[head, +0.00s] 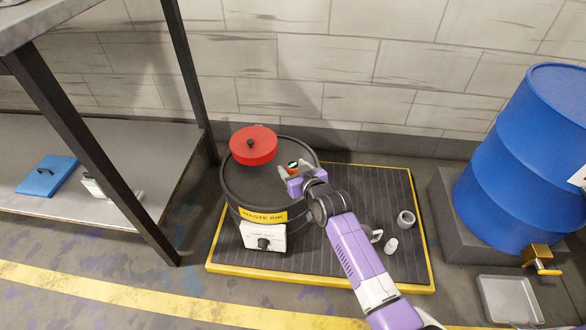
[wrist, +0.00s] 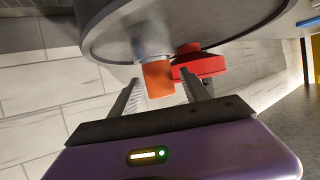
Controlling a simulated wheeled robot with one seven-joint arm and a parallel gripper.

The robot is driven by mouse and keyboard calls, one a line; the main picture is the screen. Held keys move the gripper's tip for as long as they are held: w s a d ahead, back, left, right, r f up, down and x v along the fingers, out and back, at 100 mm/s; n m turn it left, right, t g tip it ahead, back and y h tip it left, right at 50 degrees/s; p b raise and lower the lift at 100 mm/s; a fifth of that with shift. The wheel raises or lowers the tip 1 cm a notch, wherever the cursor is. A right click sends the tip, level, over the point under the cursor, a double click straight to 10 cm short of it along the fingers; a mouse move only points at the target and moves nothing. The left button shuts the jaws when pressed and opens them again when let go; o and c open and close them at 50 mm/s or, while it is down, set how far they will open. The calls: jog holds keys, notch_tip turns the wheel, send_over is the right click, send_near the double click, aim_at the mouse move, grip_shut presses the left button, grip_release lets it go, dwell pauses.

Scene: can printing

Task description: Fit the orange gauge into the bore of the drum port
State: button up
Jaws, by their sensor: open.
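The orange gauge (wrist: 158,79) stands at the pale metal collar of the drum port (wrist: 152,46) in the wrist view. Its orange body shows outside the collar; how deep it sits in the bore is hidden. In the head view the gauge (head: 293,167) is a small orange piece with a dark top, above the black drum (head: 232,192) labelled WASTE INK. My gripper (head: 296,171) is open over the drum's right side. In the wrist view its two fingers (wrist: 160,84) stand on either side of the gauge, with visible gaps.
A grey ring (head: 405,218) and small white parts lie right on the pallet (head: 350,180). A blue barrel (head: 525,150) stands farther right.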

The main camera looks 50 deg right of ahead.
jog(key=s+a+r+n+t+y+p, duration=0.15)
jog(key=s+a+r, duration=0.25)
jog(key=s+a, duration=0.75)
jog(key=s+a+r+g+p, duration=0.1)
jog(key=s+a+r+p, duration=0.2)
jog(key=s+a, duration=0.85)
jog(key=s+a+r+n+t+y, duration=0.1)
jog(key=s+a+r+n+y, duration=0.1)
jog(key=s+r, duration=1.1)
jog(key=s+n+y, duration=0.1)
jog(key=s, duration=0.3)
jog(key=shift+t, duration=0.35)
jog(key=shift+r+y, duration=0.2)
jog(key=shift+y, duration=0.05)
